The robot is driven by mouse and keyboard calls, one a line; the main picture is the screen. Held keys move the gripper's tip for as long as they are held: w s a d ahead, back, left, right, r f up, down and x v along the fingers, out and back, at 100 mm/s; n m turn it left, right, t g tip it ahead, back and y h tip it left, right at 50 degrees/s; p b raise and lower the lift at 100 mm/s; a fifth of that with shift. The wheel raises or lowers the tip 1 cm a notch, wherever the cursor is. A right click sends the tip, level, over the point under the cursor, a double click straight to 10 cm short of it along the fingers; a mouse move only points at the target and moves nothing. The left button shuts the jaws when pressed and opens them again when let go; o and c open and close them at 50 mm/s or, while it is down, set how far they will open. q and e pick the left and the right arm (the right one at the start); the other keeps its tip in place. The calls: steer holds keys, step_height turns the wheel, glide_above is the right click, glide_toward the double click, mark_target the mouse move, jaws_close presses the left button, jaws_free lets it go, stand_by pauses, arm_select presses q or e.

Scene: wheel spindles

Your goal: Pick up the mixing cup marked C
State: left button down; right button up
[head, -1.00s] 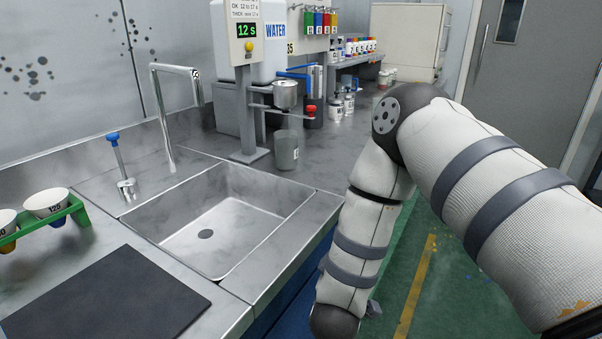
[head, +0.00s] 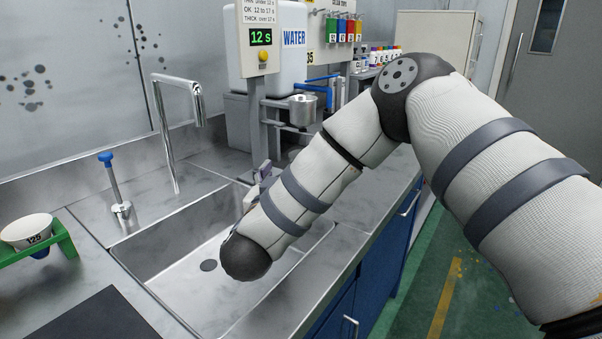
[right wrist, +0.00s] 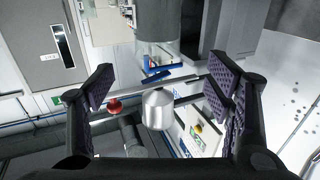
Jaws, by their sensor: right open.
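In the right wrist view, which looks upside down, a grey see-through cup (right wrist: 157,38) stands at the top middle, and no letter can be read on it. In the head view my right forearm hides the place where a grey cup stood on the counter. My right gripper (right wrist: 160,90) is open, with its two padded fingers at left and right and nothing between them. The cup is beyond the fingertips, apart from them. In the head view only a bit of this gripper (head: 260,178) shows behind my forearm, above the sink. My left gripper is not in view.
A metal cup (head: 302,110) hangs on the timer stand (head: 258,100); it also shows in the right wrist view (right wrist: 158,110), near a red knob (right wrist: 115,105). The sink (head: 180,262), tap (head: 163,125) and green rack (head: 66,240) are to the left.

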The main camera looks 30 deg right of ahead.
steer(key=x, duration=0.9)
steer(key=shift+s+d+f+b, duration=0.1)
steer(key=shift+s+f+b, duration=0.1)
steer(key=shift+f+b, duration=0.15)
steer(key=shift+w+d+r, duration=0.1)
steer(key=shift+w+d, duration=0.1)
steer(key=shift+w, duration=0.1)
steer(key=c, duration=1.4)
